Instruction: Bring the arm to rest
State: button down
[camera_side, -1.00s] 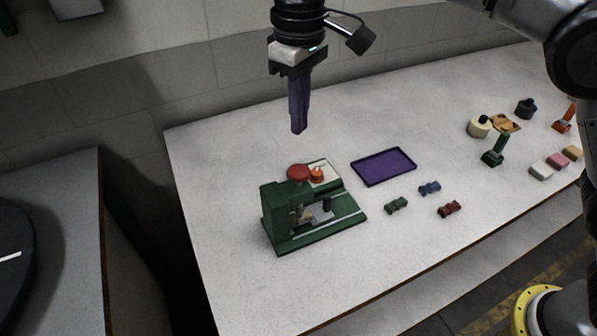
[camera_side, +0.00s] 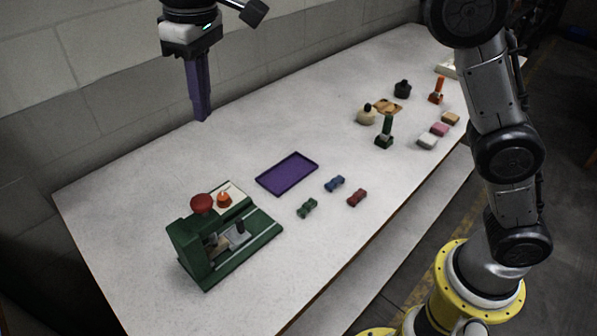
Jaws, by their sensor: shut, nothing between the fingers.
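My gripper (camera_side: 203,117) is at the upper left, its purple fingers shut together and pointing down with nothing between them. It hangs above the far part of the table (camera_side: 130,170), apart from everything on it. The green hat press (camera_side: 190,245), with a red knob (camera_side: 202,203) on top, stands at the table's left end, below my gripper in the picture. An orange piece (camera_side: 224,199) sits on a pale panel of the press. My grey arm links run down the right side to a yellow base.
A purple tray (camera_side: 287,174) lies mid-table, empty. Green (camera_side: 307,208), blue (camera_side: 335,183) and dark red (camera_side: 357,197) small pieces lie beside it. Farther right are a green stamp (camera_side: 384,133), an orange stamp (camera_side: 437,92), a cream pot (camera_side: 366,115), a dark pot (camera_side: 402,88) and coloured blocks (camera_side: 439,130).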

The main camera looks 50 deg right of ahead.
jog(key=s+d+r+m+t, duration=0.1)
jog(key=s+d+r+m, duration=0.15)
jog(key=s+d, duration=0.5)
jog(key=s+d+r+m+t, duration=0.15)
jog(key=s+d+r, duration=0.3)
jog(key=d, duration=0.65)
jog(key=s+d+f+t, duration=0.1)
jog(key=s+d+f, duration=0.2)
jog(key=s+f, duration=0.4)
jog(key=s+d+f+m+t, duration=0.1)
jog(key=s+d+f, duration=0.3)
jog(key=s+f, duration=0.3)
notch_tip(320, 180, down, 2)
jog(key=shift+f, duration=0.1)
jog(key=shift+s, duration=0.1)
